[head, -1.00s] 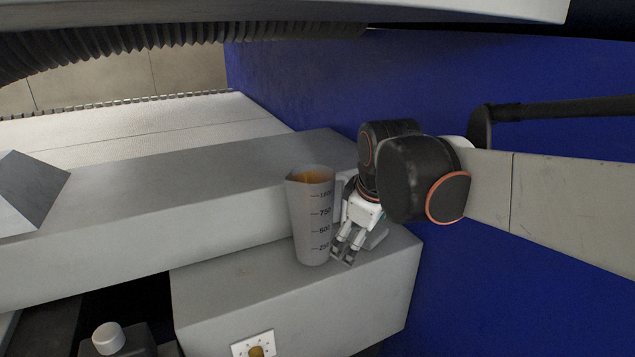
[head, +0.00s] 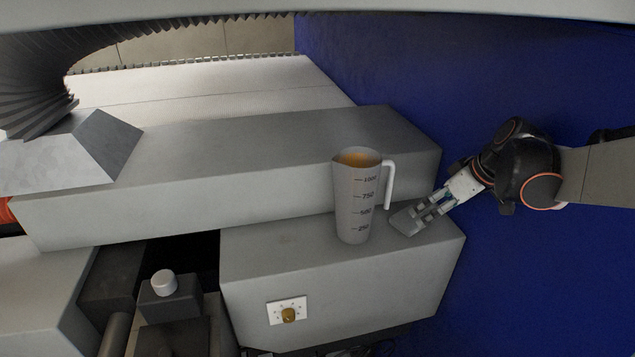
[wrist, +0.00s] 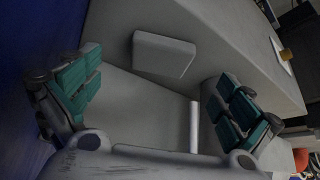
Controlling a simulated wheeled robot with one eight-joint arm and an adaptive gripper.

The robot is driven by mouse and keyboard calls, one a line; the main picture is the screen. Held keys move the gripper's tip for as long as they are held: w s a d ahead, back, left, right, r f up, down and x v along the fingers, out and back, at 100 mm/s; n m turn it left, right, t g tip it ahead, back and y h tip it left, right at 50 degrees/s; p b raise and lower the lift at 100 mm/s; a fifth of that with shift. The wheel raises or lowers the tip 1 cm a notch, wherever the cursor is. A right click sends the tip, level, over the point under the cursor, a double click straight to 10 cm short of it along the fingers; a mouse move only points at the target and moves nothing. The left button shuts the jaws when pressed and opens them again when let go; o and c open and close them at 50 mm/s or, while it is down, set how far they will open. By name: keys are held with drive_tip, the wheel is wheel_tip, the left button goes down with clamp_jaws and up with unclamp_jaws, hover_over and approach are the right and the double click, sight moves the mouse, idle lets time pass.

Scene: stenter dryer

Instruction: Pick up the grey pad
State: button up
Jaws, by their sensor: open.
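The grey pad (head: 406,221) is a small, flat, rounded block. It lies on the lower grey ledge, to the right of the jug. In the wrist view the pad (wrist: 163,53) lies beyond the fingertips, roughly between them sideways. My gripper (head: 426,209) reaches in from the right, its fingers close to the pad. Whether a finger touches the pad, I cannot tell.
A measuring jug (head: 355,205) with orange contents stands just left of the pad, its handle toward my gripper. The lower ledge (head: 300,260) carries a brass knob (head: 288,314) on its front. A higher grey beam (head: 250,150) runs behind. A blue wall (head: 500,90) stands at right.

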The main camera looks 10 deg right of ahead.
drive_tip(key=x, duration=0.4)
drive_tip(key=w+x, duration=0.1)
drive_tip(key=x, duration=0.2)
drive_tip(key=shift+a+r, duration=0.3)
drive_tip(key=shift+c, duration=0.3)
drive_tip(key=c, duration=1.1)
wheel_tip(320, 180, up, 20)
drive_tip(key=p, duration=1.3)
